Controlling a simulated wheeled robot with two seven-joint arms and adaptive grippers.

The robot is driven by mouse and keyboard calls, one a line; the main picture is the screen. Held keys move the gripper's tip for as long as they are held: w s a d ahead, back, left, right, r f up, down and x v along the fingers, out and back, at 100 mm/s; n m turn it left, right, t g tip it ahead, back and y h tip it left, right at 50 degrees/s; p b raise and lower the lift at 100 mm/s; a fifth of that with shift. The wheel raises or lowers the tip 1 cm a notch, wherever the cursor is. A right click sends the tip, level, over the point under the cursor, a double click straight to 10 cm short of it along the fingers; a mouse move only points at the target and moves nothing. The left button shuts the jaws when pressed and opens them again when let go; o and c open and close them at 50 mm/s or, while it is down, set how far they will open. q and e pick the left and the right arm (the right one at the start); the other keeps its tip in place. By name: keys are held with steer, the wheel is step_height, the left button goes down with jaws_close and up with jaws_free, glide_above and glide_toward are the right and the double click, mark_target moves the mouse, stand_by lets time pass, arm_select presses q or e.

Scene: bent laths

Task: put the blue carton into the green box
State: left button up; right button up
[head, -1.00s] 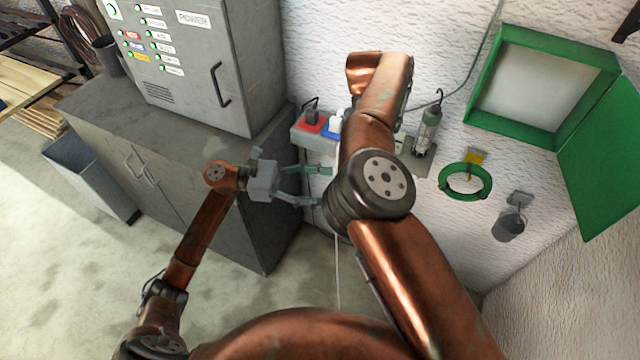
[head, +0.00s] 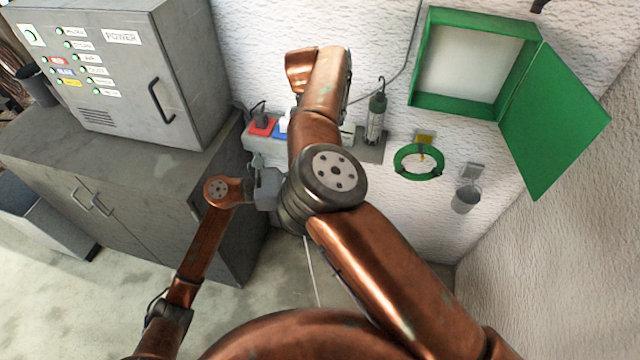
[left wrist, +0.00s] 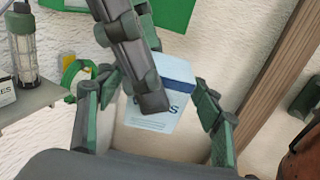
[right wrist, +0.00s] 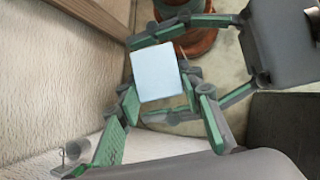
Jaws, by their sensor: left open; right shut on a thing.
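The blue carton (left wrist: 165,90), pale with a darker blue band, is in my right gripper (right wrist: 160,95), which is shut on it. A right finger crosses in front of it in the left wrist view. My left gripper (left wrist: 150,105) is open, with its fingers on either side of the carton; whether they touch it I cannot tell. In the head view the left gripper (head: 270,188) is mostly behind my right arm, which also hides the carton. The green box (head: 458,105) is on the wall at upper right, its door (head: 553,120) swung open to the right.
A grey power cabinet (head: 110,85) stands on a grey cupboard (head: 95,190) at left. A shelf with a lamp (head: 376,120), a green ring (head: 419,175) on a hook and a small bucket (head: 465,198) are on the wall below the green box. A wooden post (left wrist: 280,75) stands nearby.

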arm_select(q)
steer(key=c, duration=1.1)
steer(key=shift+c, duration=0.8)
arm_select(e)
steer(key=o, duration=1.2)
steer(key=shift+w, duration=0.1)
